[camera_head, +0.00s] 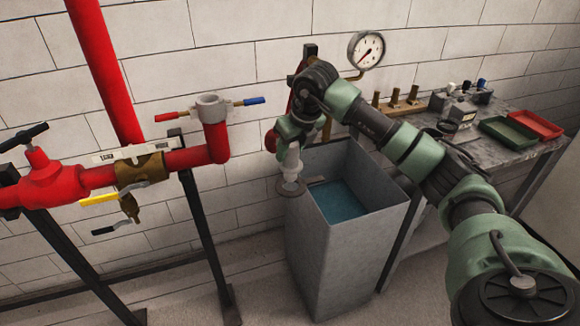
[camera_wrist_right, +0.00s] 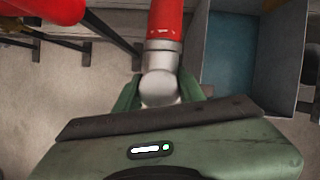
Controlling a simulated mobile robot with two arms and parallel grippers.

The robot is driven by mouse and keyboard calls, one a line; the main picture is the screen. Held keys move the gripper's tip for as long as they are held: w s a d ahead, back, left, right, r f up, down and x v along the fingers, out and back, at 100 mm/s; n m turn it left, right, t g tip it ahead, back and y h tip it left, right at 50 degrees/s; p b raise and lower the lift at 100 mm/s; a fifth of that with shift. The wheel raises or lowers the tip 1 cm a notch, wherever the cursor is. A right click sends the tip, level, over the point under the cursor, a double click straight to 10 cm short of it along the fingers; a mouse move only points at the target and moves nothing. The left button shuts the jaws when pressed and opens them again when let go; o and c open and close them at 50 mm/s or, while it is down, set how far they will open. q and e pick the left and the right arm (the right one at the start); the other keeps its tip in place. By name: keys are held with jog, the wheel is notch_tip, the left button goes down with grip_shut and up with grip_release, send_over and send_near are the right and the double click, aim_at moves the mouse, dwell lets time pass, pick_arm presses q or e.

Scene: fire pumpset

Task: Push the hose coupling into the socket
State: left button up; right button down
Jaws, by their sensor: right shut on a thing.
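My right gripper (camera_head: 288,138) points down at the front left of the grey tank, right of the standing red pipe elbow. In the right wrist view its green fingers (camera_wrist_right: 160,92) are closed on the silver hose coupling (camera_wrist_right: 163,60), which has a red hose part (camera_wrist_right: 165,18) beyond it. In the head view a pale piece with a round disc (camera_head: 290,187) shows below the gripper; I cannot tell if it belongs to the coupling. The socket (camera_head: 210,105) is a grey open collar atop the red elbow, clearly apart from the gripper. My left gripper is out of view.
The tank (camera_head: 310,255) holds blue water. A red lever (camera_head: 165,117) and a blue lever (camera_head: 254,101) flank the socket. A brass valve (camera_head: 142,170) sits left on the pipe. A gauge (camera_head: 366,50) hangs behind; a bench (camera_head: 480,150) with trays stands right.

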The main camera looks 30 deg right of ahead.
notch_tip(320, 180, up, 20)
jog(key=p, duration=0.4)
jog(key=shift+f+p, duration=0.2)
jog(key=shift+p, duration=0.15)
dwell(0.4)
